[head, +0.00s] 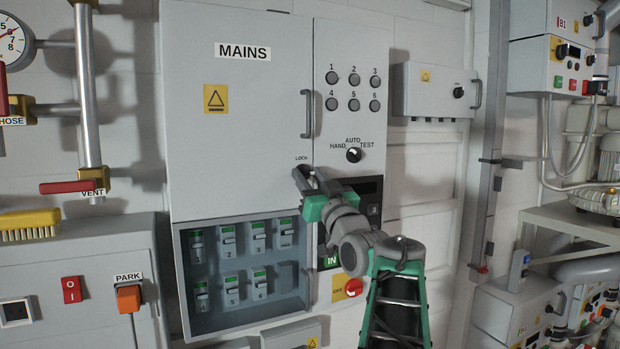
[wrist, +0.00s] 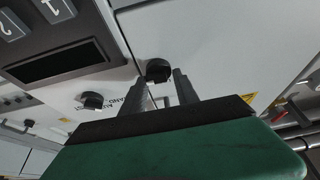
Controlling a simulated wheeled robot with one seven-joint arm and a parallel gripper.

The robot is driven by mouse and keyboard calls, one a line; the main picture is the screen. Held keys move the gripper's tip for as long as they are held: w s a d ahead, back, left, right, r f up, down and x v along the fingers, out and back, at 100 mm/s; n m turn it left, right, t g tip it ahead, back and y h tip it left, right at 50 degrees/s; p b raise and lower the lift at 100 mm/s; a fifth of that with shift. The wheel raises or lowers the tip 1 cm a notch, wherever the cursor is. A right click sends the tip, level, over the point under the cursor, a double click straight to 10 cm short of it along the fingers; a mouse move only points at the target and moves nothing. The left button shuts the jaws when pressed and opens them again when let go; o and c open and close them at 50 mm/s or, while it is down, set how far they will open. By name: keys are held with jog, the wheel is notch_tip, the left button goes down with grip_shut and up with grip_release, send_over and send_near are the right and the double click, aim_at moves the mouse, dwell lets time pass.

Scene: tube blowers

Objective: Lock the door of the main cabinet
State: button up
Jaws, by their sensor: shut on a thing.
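The main cabinet's door (head: 235,135) is a light grey panel labelled MAINS with a yellow warning sticker and a grey handle (head: 308,113) on its right side. It looks closed, lying flush with the panel beside it. My gripper (head: 303,176) is at the door's lower right corner, just below the LOCK label. In the wrist view, its two dark fingers are on either side of a black lock knob (wrist: 158,70), shut on it. In the head view my gripper hides this knob, and its turn angle is hard to tell.
A HAND/AUTO/TEST selector (head: 354,155) sits up and right of my gripper, below several round buttons. An open bay of breakers (head: 240,270) lies below the door. A red rotary switch (head: 353,287) is low beside my arm. A smaller grey box (head: 432,92) hangs at right.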

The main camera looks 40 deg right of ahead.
jog(key=shift+s+d, duration=0.1)
jog(key=shift+d, duration=0.1)
grip_shut()
